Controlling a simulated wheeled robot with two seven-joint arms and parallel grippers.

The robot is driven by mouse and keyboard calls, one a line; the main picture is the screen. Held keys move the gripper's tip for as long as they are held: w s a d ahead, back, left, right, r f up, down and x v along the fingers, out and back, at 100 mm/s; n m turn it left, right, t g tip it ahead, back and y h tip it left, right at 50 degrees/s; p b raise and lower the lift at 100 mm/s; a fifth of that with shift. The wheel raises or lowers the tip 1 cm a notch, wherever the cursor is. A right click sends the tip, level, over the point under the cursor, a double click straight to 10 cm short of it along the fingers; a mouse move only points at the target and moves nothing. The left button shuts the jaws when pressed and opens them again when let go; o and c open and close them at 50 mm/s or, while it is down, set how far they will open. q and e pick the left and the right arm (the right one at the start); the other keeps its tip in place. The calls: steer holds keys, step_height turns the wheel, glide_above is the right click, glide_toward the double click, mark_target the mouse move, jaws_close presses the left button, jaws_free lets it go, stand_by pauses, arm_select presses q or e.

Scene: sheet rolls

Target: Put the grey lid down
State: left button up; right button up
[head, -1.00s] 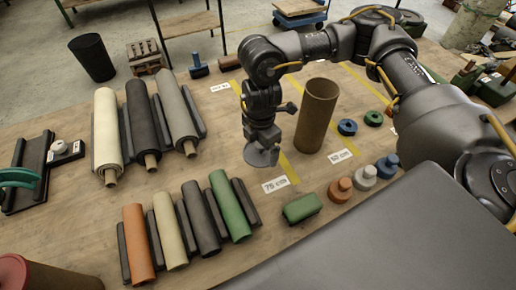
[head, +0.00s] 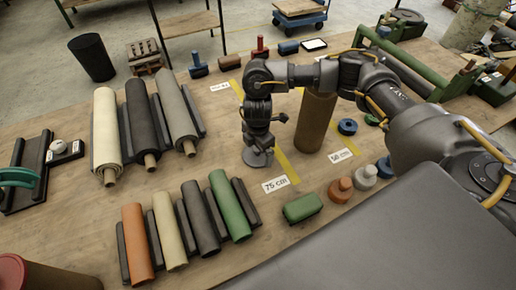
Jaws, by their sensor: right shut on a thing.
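The grey lid (head: 257,159) is a small round disc under my right gripper (head: 258,146). The gripper points down and is shut on the lid's top. The lid is at or just above the wooden table, beside a yellow tape strip and behind the "75 cm" label (head: 275,184). I cannot tell whether it touches the wood. A brown open tube (head: 315,125) stands upright to the right of the gripper, its top partly hidden by my arm. My left gripper is not in view.
Three large rolls (head: 143,120) lie on holders at the left; several small rolls (head: 203,222) lie in front. A green block (head: 302,207) and knobbed pieces (head: 340,190) are at the front right. Blue (head: 347,127) and green rings lie right of the tube. Wood left of the lid is clear.

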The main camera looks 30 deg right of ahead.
steer(key=shift+f, duration=0.1)
steer(key=o, duration=0.6)
steer(key=shift+r, duration=0.65)
step_height(320, 180, up, 11)
steer(key=shift+r, duration=0.1)
